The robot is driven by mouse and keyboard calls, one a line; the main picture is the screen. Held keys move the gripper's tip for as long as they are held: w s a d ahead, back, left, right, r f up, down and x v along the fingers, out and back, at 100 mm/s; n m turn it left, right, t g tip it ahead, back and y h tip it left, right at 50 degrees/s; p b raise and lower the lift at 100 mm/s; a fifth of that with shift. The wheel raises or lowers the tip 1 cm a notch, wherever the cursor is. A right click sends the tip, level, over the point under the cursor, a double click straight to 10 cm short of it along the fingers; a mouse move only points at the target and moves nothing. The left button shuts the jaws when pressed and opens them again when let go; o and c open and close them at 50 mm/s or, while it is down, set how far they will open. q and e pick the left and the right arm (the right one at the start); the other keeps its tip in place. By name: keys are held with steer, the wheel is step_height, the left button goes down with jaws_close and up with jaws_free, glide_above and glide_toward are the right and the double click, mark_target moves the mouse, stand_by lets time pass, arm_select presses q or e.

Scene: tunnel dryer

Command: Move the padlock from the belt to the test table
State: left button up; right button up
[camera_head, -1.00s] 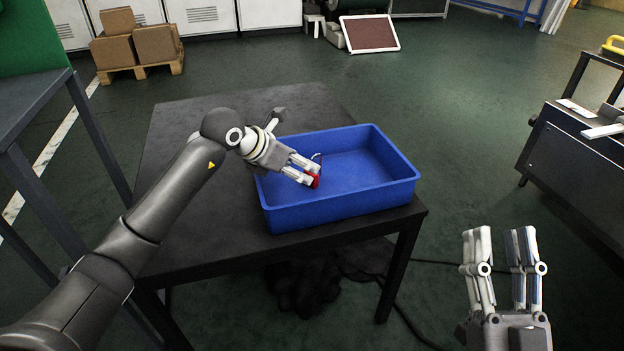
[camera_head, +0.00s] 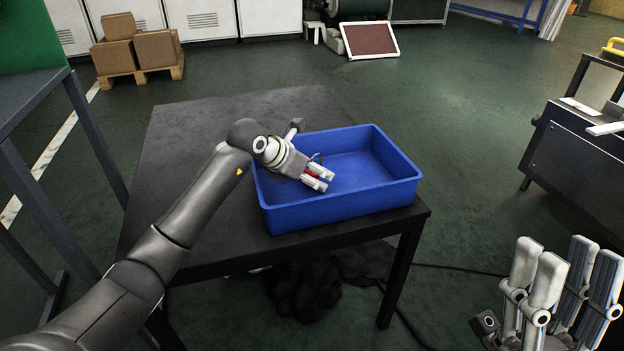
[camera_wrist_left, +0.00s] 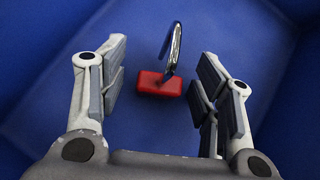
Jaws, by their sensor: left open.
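The padlock has a red body and a shiny metal shackle. In the left wrist view the padlock (camera_wrist_left: 160,84) lies in the blue bin, its shackle rising from the body. My left gripper (camera_head: 321,179) reaches down into the bin on its left side. In the wrist view the left gripper (camera_wrist_left: 160,90) is open, one finger on either side of the padlock, with a gap at each side. In the head view the fingers hide most of the padlock. My right gripper (camera_head: 567,252) is open and empty at the lower right, away from the table.
The blue bin (camera_head: 345,208) stands on a dark table (camera_head: 190,150), with bare tabletop to its left and behind. A grey machine (camera_head: 572,150) stands at the right. A dark bench (camera_head: 25,105) stands at the left. Boxes on a pallet (camera_head: 135,75) are at the back left.

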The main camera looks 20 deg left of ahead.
arm_select(q)
steer(key=shift+w, duration=0.1)
steer(key=shift+c, duration=0.3)
steer(key=c, duration=1.2)
steer(key=shift+r, duration=0.1)
